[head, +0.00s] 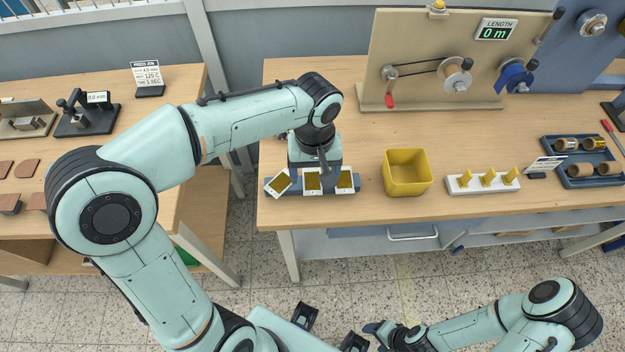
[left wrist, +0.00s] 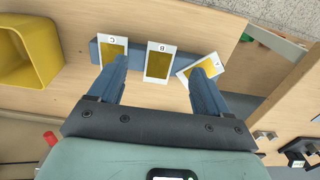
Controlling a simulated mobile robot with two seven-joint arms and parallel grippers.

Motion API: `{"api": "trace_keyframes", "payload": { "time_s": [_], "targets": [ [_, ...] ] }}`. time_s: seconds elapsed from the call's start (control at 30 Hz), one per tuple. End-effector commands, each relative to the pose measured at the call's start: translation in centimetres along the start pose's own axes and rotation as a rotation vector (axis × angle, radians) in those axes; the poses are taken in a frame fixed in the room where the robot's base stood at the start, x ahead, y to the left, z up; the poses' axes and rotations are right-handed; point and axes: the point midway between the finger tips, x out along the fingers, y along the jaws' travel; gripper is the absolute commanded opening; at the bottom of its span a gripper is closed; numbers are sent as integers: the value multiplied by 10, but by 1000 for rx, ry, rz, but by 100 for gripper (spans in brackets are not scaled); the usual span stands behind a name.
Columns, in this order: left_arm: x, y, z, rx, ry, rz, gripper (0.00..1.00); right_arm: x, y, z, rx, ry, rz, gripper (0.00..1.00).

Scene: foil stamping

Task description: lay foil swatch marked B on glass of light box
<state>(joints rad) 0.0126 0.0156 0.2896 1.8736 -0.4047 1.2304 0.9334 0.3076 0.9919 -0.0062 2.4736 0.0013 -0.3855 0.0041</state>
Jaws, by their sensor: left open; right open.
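The foil swatch marked B (left wrist: 159,64) is a white card with a gold patch, lying on a blue-grey strip between swatches C (left wrist: 112,48) and A (left wrist: 211,66). The three also show in the head view, with B (head: 313,181) in the middle. My left gripper (head: 314,184) is open and empty above the strip; in the left wrist view its fingers (left wrist: 158,66) stand either side of B, apart from it. My right gripper (head: 376,335) is open, low at the bottom of the head view, away from the bench. I cannot make out a light box.
A yellow bin (head: 407,173) stands right of the swatches, then a white rack with yellow pegs (head: 482,184) and a blue tray of rolls (head: 582,161). A board with a crank and length display (head: 455,60) stands behind. The bench between is clear. Another table (head: 180,110) is at left.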

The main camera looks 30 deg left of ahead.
Motion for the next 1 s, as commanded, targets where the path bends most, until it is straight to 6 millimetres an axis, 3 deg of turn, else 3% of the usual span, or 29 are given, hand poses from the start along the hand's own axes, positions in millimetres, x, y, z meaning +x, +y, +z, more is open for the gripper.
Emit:
{"api": "trace_keyframes", "payload": {
  "time_s": [0.17,0.5,1.0],
  "targets": [
    [12,0,0,0,-1,0,78,1,0,0,0,0,0,66],
    [57,-4,-3,-1,-3,0,78,4,2,1,0,-1,1,66],
    [62,-4,-3,0,0,2,78,5,2,1,0,-2,1,66]
  ]
}}
